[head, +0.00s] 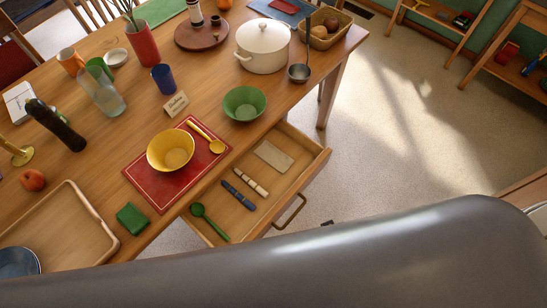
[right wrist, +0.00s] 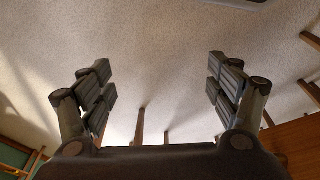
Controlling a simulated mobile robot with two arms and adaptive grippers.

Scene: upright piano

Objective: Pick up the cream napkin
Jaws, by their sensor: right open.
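A short cream roll with a darker band (head: 251,182), which looks like the cream napkin, lies in the open drawer (head: 316,164) below the table edge. A similar blue roll (head: 238,195) lies close beside it, towards the front left. A flat beige rectangle (head: 273,156) lies further back in the drawer; I cannot tell what it is made of. My right gripper (right wrist: 162,88) is open and empty in the right wrist view, with speckled floor beyond its fingers. The napkin does not show there. My left gripper is not in view.
A green spoon (head: 208,221) lies at the drawer's left end; its handle (head: 290,212) sticks out in front. Above, the table holds a yellow bowl (head: 170,151) on a red mat (head: 144,187), a green bowl (head: 244,103) and a white pot (head: 263,47).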

